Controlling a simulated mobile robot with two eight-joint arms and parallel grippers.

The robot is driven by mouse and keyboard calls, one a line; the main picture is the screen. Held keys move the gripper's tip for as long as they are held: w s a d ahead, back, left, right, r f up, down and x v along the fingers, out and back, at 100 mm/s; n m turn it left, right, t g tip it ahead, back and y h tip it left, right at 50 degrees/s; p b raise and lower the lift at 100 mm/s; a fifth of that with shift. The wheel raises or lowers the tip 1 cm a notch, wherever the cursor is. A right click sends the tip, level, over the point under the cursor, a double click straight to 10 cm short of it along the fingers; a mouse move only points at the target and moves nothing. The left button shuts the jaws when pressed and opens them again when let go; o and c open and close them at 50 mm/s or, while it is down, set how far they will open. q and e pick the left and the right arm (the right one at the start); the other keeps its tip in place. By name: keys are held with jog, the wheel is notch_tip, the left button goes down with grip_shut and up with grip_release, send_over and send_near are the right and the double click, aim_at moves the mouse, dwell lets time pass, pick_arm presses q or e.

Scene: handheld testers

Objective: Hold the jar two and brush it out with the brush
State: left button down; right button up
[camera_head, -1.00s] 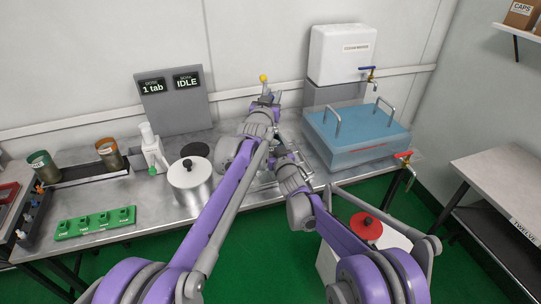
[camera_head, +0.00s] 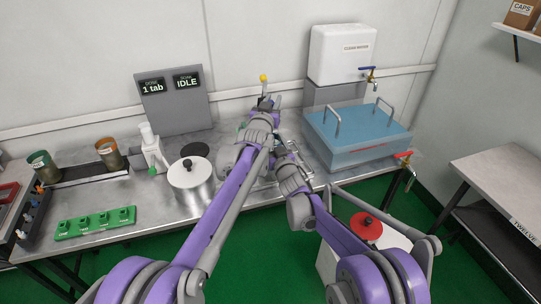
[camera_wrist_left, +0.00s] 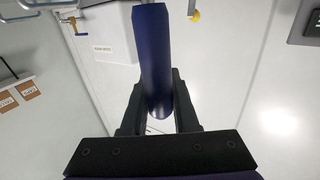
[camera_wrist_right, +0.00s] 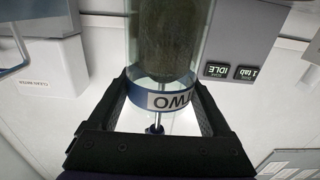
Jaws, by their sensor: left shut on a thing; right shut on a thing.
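My left gripper (camera_wrist_left: 158,100) is shut on the dark blue handle of the brush (camera_wrist_left: 152,50). My right gripper (camera_wrist_right: 160,103) is shut around jar two (camera_wrist_right: 140,97), a clear glass jar with a blue band reading TWO. In the right wrist view a dark green, bristly-looking mass fills much of the jar, and a thin metal rod (camera_wrist_right: 155,122) shows at its end. The brush head appears to be inside the jar. In the head view my left gripper (camera_head: 268,108) is near the bench's back edge; my arms hide the jar and most of the brush.
A steel pot (camera_head: 190,185) stands left of my arms. A blue-topped basin (camera_head: 360,128) is to the right, below a white water tank (camera_head: 342,55). A green rack (camera_head: 95,223) and two tinted jars are at the left. A yellow-knobbed fitting (camera_head: 264,78) stands just behind my left gripper.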

pick_arm(q)
jog(key=shift+w, duration=0.3)
notch_tip(320, 180, up, 15)
dwell(1.5)
pick_arm(e)
jog(key=o, duration=1.1)
jog(key=v, duration=1.2)
pick_arm(q)
jog(key=shift+f, duration=0.1)
pick_arm(e)
jog(key=shift+s, duration=0.15)
